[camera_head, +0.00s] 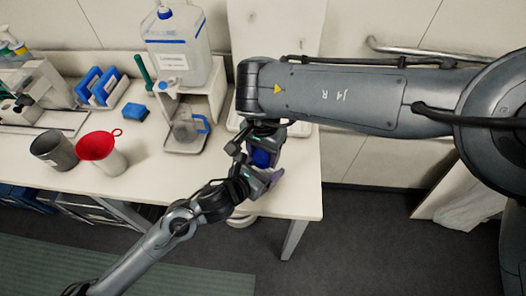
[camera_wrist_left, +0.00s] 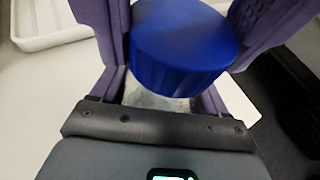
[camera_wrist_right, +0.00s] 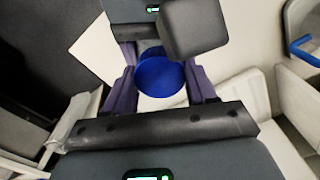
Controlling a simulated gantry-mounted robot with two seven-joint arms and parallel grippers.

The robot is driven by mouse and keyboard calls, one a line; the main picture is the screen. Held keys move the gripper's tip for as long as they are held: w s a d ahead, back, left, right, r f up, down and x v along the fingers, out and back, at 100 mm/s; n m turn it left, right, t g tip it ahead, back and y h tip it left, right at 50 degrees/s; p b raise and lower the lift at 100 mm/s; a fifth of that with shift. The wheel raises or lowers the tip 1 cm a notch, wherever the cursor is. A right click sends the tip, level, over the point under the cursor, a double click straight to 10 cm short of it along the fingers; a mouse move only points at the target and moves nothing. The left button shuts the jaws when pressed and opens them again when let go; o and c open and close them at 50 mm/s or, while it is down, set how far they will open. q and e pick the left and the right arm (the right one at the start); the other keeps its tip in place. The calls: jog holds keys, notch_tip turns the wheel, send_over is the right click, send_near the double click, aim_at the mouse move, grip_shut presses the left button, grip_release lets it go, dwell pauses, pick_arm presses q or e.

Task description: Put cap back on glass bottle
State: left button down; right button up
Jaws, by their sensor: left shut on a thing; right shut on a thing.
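The blue cap (camera_head: 262,158) is between my two grippers over the right end of the bench. It also shows between purple fingers in the left wrist view (camera_wrist_left: 185,45) and the right wrist view (camera_wrist_right: 160,77). My left gripper (camera_head: 265,176) comes from the lower left and is shut on the glass bottle, whose pale, clear body (camera_wrist_left: 155,97) shows just below the cap. My right gripper (camera_head: 264,150) is shut on the cap. Most of the bottle is hidden by the grippers. I cannot tell whether the cap is seated on the neck.
A jug with a blue handle (camera_head: 188,128) stands left of the grippers, under a shelf with a large container (camera_head: 178,50). A red funnel (camera_head: 96,146), a grey beaker (camera_head: 54,150) and blue racks (camera_head: 100,86) are further left. The bench front (camera_head: 300,190) is bare.

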jog(key=m, duration=0.6)
jog(key=shift+f+m, duration=0.1)
jog(key=shift+m, duration=0.2)
jog(key=m, duration=0.5)
jog(key=shift+m, duration=0.4)
jog(key=o, duration=1.2)
jog(key=shift+c, duration=0.2)
jog(key=shift+r, duration=2.3)
